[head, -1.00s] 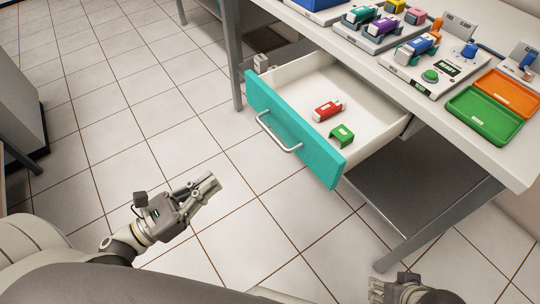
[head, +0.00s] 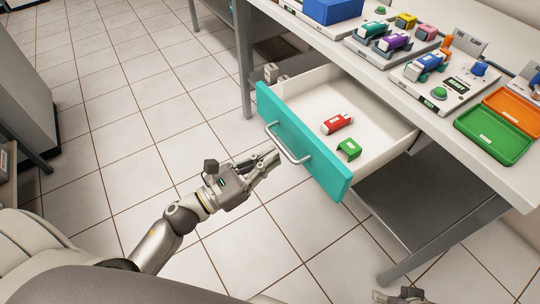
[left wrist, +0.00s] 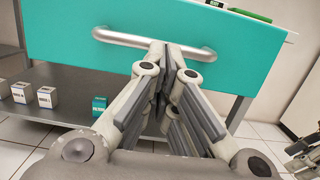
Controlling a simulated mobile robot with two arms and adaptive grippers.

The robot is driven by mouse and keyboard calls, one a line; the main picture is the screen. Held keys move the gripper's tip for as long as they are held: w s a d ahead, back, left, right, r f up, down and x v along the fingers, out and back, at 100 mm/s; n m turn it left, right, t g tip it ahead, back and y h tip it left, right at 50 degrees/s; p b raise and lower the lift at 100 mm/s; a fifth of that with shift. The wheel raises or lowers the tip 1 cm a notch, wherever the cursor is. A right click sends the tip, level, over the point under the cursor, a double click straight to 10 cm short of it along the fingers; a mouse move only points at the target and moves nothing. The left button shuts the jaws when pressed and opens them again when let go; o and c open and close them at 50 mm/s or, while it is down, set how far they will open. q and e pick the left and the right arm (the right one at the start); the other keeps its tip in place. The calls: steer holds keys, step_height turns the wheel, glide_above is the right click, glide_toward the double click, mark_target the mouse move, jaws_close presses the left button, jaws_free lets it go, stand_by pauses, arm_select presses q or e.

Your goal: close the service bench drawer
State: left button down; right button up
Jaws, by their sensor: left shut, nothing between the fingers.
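The service bench drawer (head: 302,146) has a teal front and is pulled out from under the bench top. Its metal bar handle (head: 287,143) sits on the front and also shows in the left wrist view (left wrist: 115,38). My left gripper (head: 275,156) is shut and empty, with its fingertips close to the handle; whether they touch it I cannot tell. A red and white piece (head: 337,123) and a green piece (head: 348,149) lie inside the drawer. Only a part of my right gripper (head: 400,297) shows at the bottom edge, and its fingers are cut off.
The bench top (head: 385,90) above holds toy vehicles, a blue bin (head: 332,10), a green tray (head: 492,135) and an orange tray (head: 515,103). A lower shelf (head: 400,200) and bench legs stand below. Small boxes (left wrist: 45,96) sit on the shelf in the left wrist view. Open tiled floor lies in front.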

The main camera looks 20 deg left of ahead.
mark_target(349, 115)
arm_select(q)
steer(key=shift+w+d, duration=0.15)
steer(key=shift+w, duration=0.05)
arm_select(e)
steer(key=shift+w+f, duration=0.2)
steer(key=shift+f, duration=0.05)
steer(key=shift+w+r, duration=0.1)
steer(key=shift+w, duration=0.05)
